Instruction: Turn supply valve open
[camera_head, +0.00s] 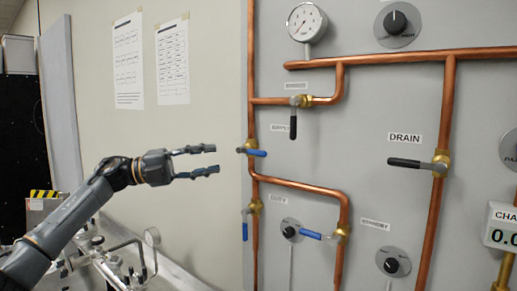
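The supply valve (252,149) sits on the left vertical copper pipe, with a brass body and a blue lever. The lever sticks out to the right, crosswise to the pipe. A label that appears to read SUPPLY (281,128) is just above and to its right. My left gripper (214,159) is left of the valve, at about its height in the picture. Its two dark fingers point right, spread apart with nothing between them. The fingertips appear to be short of the lever; the depth between them is hard to judge. My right gripper is out of view.
Close by are a black-levered valve (294,115) above, and blue-levered valves below left (249,215) and below right (325,236). The drain valve (420,164) has a black lever pointing left. A gauge (307,22) is at the top. The wall left of the panel is flat.

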